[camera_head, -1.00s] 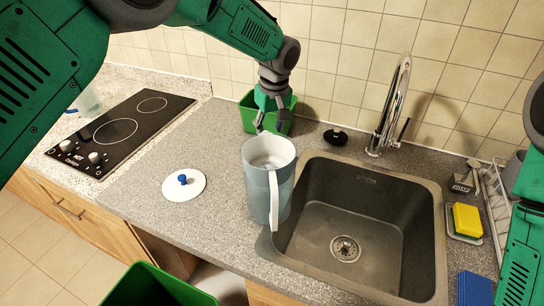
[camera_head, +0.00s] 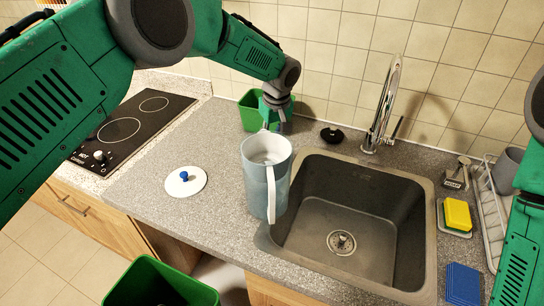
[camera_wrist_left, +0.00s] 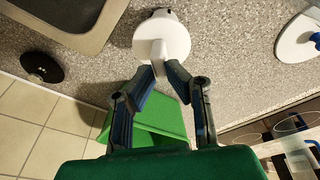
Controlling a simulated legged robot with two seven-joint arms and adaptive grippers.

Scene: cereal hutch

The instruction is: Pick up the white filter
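A white round piece with a tab, which looks like the filter (camera_wrist_left: 174,42), is on or just above the counter in the left wrist view. The jug seems to hide it in the head view. My left gripper (camera_wrist_left: 160,76) points down at it, fingertips apart on either side of the tab's end; contact is unclear. In the head view my left gripper (camera_head: 274,128) is behind the grey-blue jug (camera_head: 258,192), which has a white handle and stands left of the sink. My right arm shows at the right edge, but its gripper is out of view.
The sink (camera_head: 340,215) and tap (camera_head: 384,105) are right of the jug. A white lid with a blue knob (camera_head: 196,186) lies left of it. A green bin (camera_head: 249,112) stands against the wall, beside a black plug (camera_head: 331,135). The counter between lid and hob (camera_head: 125,125) is clear.

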